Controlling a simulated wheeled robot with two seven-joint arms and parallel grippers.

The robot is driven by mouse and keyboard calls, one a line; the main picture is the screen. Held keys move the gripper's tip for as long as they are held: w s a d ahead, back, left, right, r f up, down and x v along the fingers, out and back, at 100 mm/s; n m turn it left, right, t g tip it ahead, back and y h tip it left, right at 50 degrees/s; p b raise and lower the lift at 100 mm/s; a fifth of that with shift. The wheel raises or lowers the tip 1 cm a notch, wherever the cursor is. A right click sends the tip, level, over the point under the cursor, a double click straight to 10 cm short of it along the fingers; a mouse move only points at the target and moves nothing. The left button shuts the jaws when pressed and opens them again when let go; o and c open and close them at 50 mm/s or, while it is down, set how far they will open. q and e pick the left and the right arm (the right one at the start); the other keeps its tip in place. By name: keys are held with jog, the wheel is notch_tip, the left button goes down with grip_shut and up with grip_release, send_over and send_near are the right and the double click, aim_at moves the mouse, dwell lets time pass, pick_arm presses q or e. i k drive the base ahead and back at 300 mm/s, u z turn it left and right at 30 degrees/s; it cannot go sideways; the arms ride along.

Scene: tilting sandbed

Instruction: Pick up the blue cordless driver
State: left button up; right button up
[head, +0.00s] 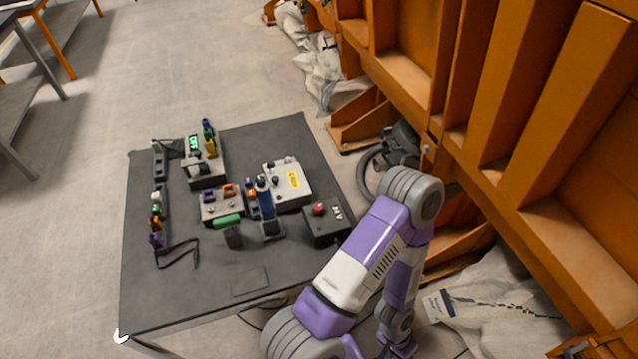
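The blue cordless driver (265,203) stands on the dark table, right of the middle of the group of tools, with its dark foot low on the tabletop. It appears upright and nothing holds it. A green driver-like tool (228,221) with a dark foot stands just to its left. My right arm is bent in the lower right, with its elbow beyond the table's right edge and its forearm running down. The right gripper is not visible. My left gripper cannot be made out in view.
The dark table (205,290) has a clear front part. Close to the driver are a light box with a yellow label (293,192) and a black box with a red button (322,222). An orange steel structure (560,130) stands to the right.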

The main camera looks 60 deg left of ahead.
aim_at(265, 194)
jog(key=i, duration=0.35)
jog(key=u, duration=3.05)
